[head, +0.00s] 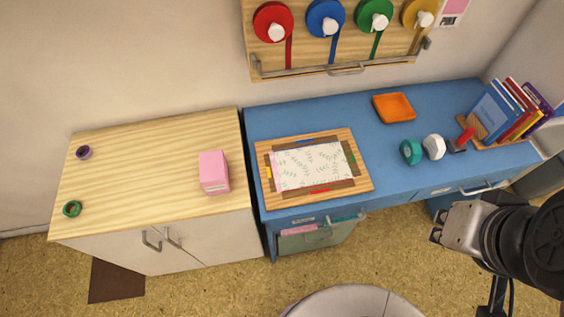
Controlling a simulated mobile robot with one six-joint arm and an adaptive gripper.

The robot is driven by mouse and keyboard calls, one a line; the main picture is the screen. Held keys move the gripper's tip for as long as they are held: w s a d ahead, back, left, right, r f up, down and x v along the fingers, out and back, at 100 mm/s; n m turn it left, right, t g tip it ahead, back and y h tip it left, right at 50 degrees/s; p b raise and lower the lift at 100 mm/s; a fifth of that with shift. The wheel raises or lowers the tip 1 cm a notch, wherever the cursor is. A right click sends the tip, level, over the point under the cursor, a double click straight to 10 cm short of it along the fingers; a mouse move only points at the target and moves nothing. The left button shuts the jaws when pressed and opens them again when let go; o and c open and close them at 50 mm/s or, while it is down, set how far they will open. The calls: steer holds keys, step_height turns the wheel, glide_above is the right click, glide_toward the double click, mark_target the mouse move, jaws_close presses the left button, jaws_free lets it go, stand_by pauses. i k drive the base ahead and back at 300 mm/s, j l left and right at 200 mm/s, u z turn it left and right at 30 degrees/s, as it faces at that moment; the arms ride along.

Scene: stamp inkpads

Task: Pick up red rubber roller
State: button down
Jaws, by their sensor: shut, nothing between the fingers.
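A small tool with a red handle (466,136) and a grey end lies at the right of the blue desk, just left of the books; it looks like the red rubber roller, though it is small here. My gripper (437,234) is shut and empty. In the picture it shows at the lower right, below the tool and in front of the desk's front edge, clear of the tool. Its fingertips are small and partly seen from the side.
A white roll (434,147) and a teal tape roll (410,152) stand left of the tool. Books (510,108) stand right of it. An orange tray (394,107) lies behind. A wooden frame (264,175) with patterned paper lies at the desk's left. A pink box (214,172) stands on the cabinet.

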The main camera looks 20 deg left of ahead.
mark_target(458, 145)
steer(key=u, duration=0.35)
steer(key=i+l+u, duration=0.25)
steer(key=l, duration=0.3)
steer(key=i+l+u, duration=0.2)
steer(key=l, duration=0.4)
steer(key=l+u, duration=0.25)
steer(key=l, duration=0.35)
steer(key=l+u, duration=0.25)
steer(key=l, duration=0.4)
steer(key=i+l, duration=0.1)
steer(key=l, duration=1)
